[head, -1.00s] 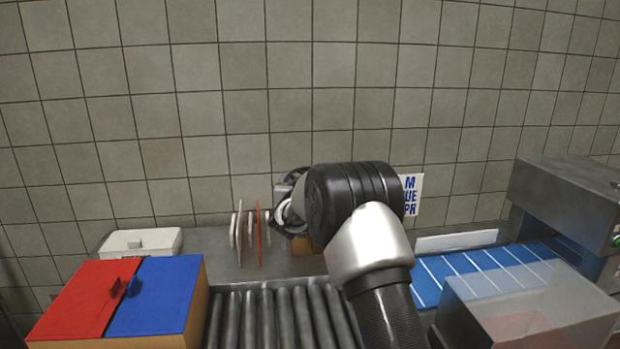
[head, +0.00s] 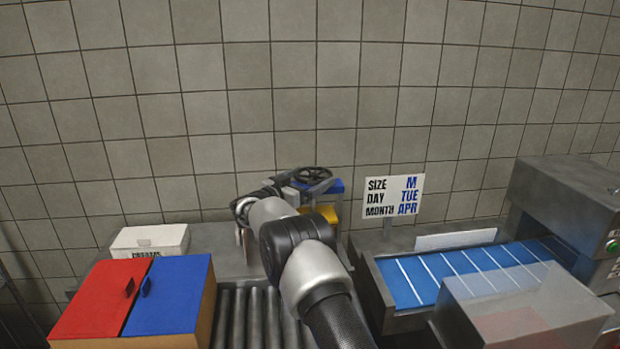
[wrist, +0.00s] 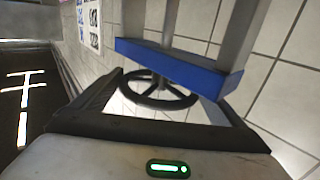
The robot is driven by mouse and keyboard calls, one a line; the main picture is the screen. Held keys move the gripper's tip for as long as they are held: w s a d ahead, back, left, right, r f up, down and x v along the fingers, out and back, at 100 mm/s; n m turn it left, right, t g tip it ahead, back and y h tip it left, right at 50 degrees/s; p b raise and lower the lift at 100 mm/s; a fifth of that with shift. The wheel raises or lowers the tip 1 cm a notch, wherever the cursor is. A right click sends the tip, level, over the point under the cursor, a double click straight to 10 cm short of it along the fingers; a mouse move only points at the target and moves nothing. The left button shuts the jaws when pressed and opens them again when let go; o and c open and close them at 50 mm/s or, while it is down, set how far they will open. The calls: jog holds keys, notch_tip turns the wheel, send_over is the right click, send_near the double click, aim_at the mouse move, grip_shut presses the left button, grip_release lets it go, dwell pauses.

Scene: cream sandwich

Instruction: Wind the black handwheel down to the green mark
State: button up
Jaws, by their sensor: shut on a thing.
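The black handwheel (head: 312,174) sits on top of a small frame with a blue bar (head: 335,186) and a yellow part (head: 327,213), against the back wall. In the wrist view the spoked handwheel (wrist: 158,103) lies between my two dark fingers, below the blue bar (wrist: 180,67). My gripper (wrist: 166,92) is shut on the handwheel, a finger on each side of its rim. In the head view my arm hides part of the frame. I cannot see the green mark.
A sign (head: 393,196) stands to the right of the frame. A blue belt (head: 455,272) and a clear-sided box (head: 525,310) are at right. A red-and-blue lidded box (head: 160,300) and a white box (head: 150,240) are at left. Rollers (head: 250,315) run in the middle.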

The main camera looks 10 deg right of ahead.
jog(key=shift+r, duration=0.15)
jog(key=o, duration=0.7)
jog(key=shift+o, duration=0.2)
jog(key=v, duration=1.7)
jog(key=shift+s+b, duration=0.2)
jog(key=shift+b, duration=0.1)
